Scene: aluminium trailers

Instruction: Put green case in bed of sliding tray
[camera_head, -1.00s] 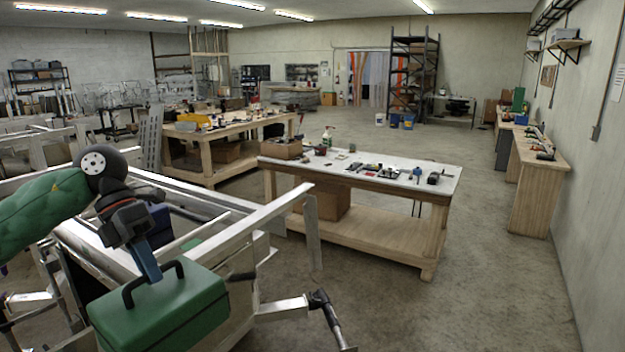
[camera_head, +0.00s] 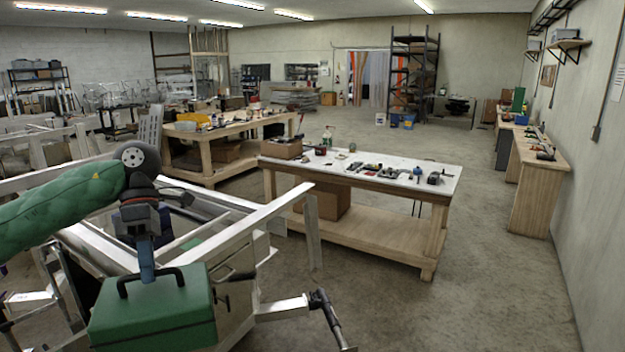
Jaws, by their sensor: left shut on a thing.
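The green case (camera_head: 153,312) hangs from its black handle at the lower left of the head view. My left gripper (camera_head: 148,272) is shut on that handle, with the arm coming in from the left. The case is held in front of an aluminium trailer frame (camera_head: 235,228) and overlaps its near side. Part of the trailer's inside shows behind the gripper, with a dark blue item in it. The sliding tray cannot be clearly made out; the case and arm hide part of that area. My right gripper is not in view.
A long aluminium rail and post (camera_head: 313,230) stand right of the case. A metal arm with a black-handled jack (camera_head: 325,310) sticks out at the lower right of the trailer. A workbench (camera_head: 300,165) with tools stands beyond. The concrete floor at right is clear.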

